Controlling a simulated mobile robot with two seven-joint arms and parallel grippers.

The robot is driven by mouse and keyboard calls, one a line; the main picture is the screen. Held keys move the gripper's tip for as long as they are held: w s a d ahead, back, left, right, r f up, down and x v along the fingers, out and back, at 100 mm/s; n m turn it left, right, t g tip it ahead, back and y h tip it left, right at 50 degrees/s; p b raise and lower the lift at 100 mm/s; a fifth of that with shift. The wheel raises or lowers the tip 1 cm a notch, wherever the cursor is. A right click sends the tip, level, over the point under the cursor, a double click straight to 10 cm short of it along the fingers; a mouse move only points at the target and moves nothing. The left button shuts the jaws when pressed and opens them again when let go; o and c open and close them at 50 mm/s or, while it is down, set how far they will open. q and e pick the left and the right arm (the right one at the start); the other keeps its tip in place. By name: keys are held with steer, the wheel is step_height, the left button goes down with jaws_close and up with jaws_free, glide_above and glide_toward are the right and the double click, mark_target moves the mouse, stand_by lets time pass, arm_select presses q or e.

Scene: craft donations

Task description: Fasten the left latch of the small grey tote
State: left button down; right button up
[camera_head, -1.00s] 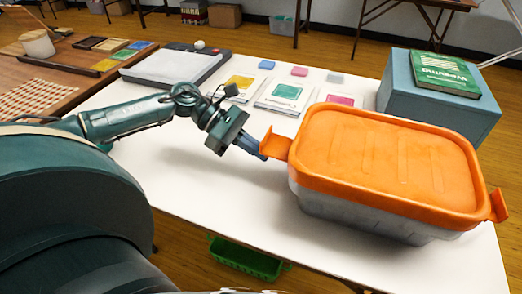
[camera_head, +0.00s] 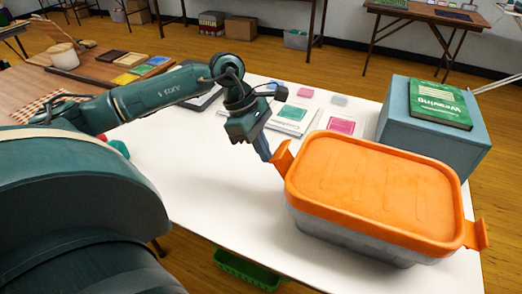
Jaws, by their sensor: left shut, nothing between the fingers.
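The small grey tote (camera_head: 345,232) stands on the white table with its orange lid (camera_head: 375,190) on. Its left latch (camera_head: 283,158) is an orange tab that sticks outward and up from the lid's left end. The right latch (camera_head: 477,235) also sticks out from the lid at the other end. My left gripper (camera_head: 265,154) points down just left of the left latch, with its fingers shut and empty. The fingertips are very close to the latch; I cannot tell if they touch it. My right gripper is not in view.
A blue-grey box (camera_head: 430,130) with a green book (camera_head: 440,103) on top stands behind the tote. Colored pads and cards, including a pink one (camera_head: 341,125), lie behind my gripper. A green basket (camera_head: 245,270) is below the table's front edge.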

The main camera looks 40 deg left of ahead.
arm_select(q)
steer(key=shift+w+d+r, duration=0.15)
steer(key=shift+d+r, duration=0.5)
steer(key=shift+r, duration=0.2)
